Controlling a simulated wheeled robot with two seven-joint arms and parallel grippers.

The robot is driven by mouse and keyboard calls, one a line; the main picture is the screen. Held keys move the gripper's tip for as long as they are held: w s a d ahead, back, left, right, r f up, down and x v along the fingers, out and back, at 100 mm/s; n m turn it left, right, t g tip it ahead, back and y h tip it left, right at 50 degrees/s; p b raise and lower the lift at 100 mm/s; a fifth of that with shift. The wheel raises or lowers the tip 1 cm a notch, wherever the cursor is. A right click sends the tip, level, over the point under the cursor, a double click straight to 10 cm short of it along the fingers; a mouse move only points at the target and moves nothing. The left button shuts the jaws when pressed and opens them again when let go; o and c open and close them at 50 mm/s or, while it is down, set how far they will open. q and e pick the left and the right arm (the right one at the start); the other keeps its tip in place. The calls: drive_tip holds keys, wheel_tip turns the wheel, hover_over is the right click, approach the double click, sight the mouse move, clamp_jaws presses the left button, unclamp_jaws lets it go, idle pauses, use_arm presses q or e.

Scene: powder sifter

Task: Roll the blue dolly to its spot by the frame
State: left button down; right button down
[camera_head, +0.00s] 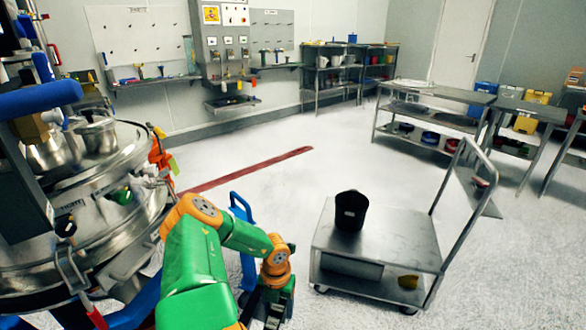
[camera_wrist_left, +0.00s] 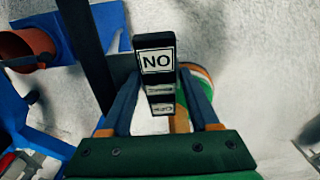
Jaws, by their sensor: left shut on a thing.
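A blue upright bar (camera_head: 241,208), probably the dolly's handle, stands behind my green and orange left arm, right of the big steel sifter. Most of what it belongs to is hidden by the arm. My left gripper (camera_head: 268,305) is low at the front, pointing down. In the left wrist view its fingers (camera_wrist_left: 158,98) are shut on a black piece with a white "NO" label (camera_wrist_left: 156,61). I cannot tell whether this piece is part of the dolly. Blue framework (camera_wrist_left: 52,35) with an orange-brown cylinder shows at the left there. My right gripper is not in view.
The steel sifter (camera_head: 75,215) fills the left side. A steel cart (camera_head: 390,245) with a black bucket (camera_head: 350,211) stands close to the right of my arm. A red floor strip (camera_head: 250,168) runs behind. The middle floor is clear; benches and shelves line the back and right.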

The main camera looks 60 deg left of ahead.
sight(256, 298)
use_arm(q)
drive_tip(key=s+a+p, duration=0.2)
drive_tip(key=s+a, duration=0.2)
drive_tip(key=shift+s+a+r+p, duration=0.15)
drive_tip(key=shift+p, duration=0.15)
drive_tip(key=s+a, duration=0.4)
drive_tip(key=shift+s+a+p, duration=0.25)
drive_tip(key=shift+p, duration=0.1)
drive_tip(key=shift+c, duration=0.2)
unclamp_jaws()
drive_tip(key=shift+w, duration=0.1)
wheel_tip(256, 298, up, 12)
drive_tip(key=shift+f, duration=0.25)
